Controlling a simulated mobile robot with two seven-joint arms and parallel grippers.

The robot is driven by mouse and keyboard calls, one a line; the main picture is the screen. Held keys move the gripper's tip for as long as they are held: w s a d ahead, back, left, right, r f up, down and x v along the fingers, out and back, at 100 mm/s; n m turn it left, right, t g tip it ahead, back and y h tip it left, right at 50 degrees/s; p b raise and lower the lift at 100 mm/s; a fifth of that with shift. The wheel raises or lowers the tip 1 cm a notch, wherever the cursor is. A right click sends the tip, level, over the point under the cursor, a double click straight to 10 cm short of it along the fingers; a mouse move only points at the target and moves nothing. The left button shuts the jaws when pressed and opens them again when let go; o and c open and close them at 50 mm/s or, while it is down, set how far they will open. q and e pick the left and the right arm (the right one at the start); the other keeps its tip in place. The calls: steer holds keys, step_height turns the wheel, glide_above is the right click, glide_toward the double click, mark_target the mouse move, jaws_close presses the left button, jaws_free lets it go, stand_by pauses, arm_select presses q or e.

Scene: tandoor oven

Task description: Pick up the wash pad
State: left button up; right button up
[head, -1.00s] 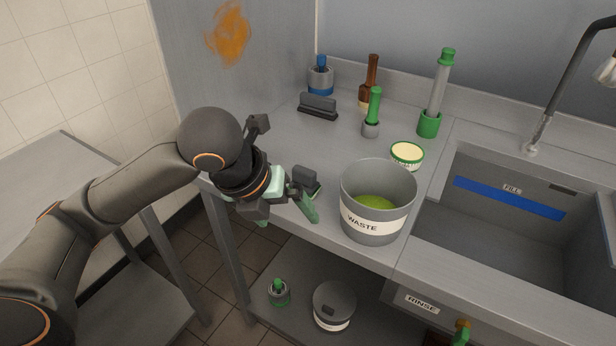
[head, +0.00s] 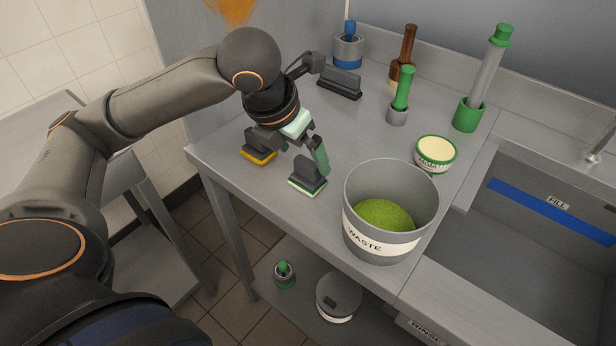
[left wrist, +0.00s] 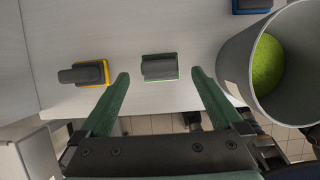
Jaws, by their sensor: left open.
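Several pads with dark block handles are in view, and I cannot tell by any label which is the wash pad. A green-edged pad (head: 307,180) lies flat near the worktop's front edge, left of the waste bucket. It also shows in the left wrist view (left wrist: 160,68). A yellow-edged pad (head: 258,154) lies to its left and shows in the left wrist view too (left wrist: 90,73). My left gripper (left wrist: 160,77) is open and empty; in the left wrist view its green fingers frame the green-edged pad with gaps both sides. My right gripper is out of view.
The grey waste bucket (head: 365,236), holding something green, stands close right of the green-edged pad. A dark-handled pad (head: 340,84), brown bottle (head: 403,58), green-topped tools and cream tub (head: 436,151) are behind. The sink (head: 540,240) is at right. The mid-left worktop is clear.

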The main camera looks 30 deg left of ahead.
mark_target(305, 164)
arm_select(q)
steer(key=shift+f, duration=0.3)
steer(key=b+x, duration=0.1)
steer(key=x, duration=0.3)
steer(key=shift+f, duration=0.3)
steer(key=shift+w+f, duration=0.15)
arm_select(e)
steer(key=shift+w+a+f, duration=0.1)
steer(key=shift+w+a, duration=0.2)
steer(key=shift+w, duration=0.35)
arm_select(q)
steer(key=shift+c, duration=0.4)
steer(key=c, duration=1.3)
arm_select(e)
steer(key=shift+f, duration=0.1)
